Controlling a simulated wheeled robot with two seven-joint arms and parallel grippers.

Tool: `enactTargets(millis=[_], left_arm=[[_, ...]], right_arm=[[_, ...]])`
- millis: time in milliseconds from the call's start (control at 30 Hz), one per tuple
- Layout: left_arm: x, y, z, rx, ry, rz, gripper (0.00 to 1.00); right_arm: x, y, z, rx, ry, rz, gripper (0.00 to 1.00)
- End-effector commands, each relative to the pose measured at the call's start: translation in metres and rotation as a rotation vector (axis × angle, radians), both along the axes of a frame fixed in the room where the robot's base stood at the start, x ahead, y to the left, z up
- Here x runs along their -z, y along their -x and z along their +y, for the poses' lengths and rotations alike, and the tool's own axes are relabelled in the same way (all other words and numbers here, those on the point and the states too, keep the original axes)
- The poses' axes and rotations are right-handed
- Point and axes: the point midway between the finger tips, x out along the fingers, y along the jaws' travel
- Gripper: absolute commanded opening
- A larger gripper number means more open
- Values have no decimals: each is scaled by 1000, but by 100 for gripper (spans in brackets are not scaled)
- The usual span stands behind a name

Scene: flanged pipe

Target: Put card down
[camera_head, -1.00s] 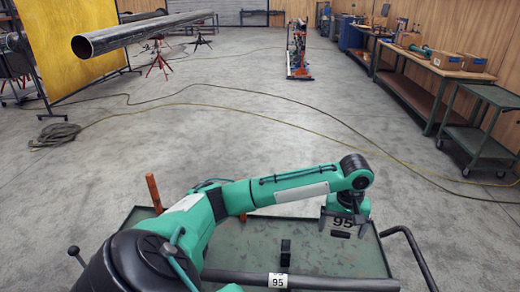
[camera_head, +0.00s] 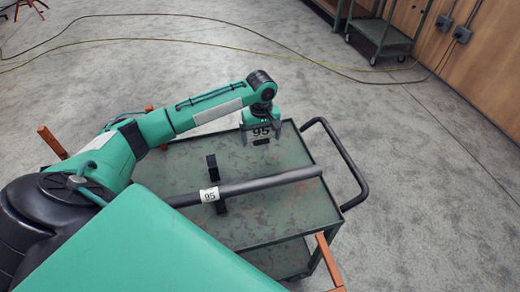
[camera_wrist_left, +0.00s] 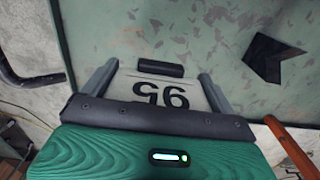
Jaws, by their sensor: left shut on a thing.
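The card (camera_head: 261,132) is pale with a black "95" on it. It also shows in the left wrist view (camera_wrist_left: 150,92), where the number is upside down. My left gripper (camera_head: 260,137) is shut on the card, over the far right part of the green cart top (camera_head: 285,215). In the left wrist view the two grey fingers of my left gripper (camera_wrist_left: 158,74) stand at the card's sides. I cannot tell whether the card touches the cart. My right gripper is not in view.
A dark pipe (camera_head: 270,183) with a white "95" tag (camera_head: 209,195) lies across the cart, with a black support (camera_head: 212,166) near it. A small black block (camera_wrist_left: 160,68) shows just beyond the card. A black handle (camera_head: 345,165) curves off the cart's right side.

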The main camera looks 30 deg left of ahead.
Motion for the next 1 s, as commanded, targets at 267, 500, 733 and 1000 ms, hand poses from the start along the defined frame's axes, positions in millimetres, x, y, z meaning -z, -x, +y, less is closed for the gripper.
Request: enactTargets(millis=[267, 500, 733, 1000], left_arm=[[32, 0, 0, 0, -1, -1, 68], [62, 0, -1, 1, 1, 1, 68], [73, 0, 0, 1, 0, -1, 68], [75, 0, 0, 1, 0, -1, 100]], right_arm=[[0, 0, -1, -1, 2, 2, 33], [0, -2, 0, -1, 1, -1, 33], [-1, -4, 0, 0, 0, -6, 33], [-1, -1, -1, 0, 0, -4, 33]])
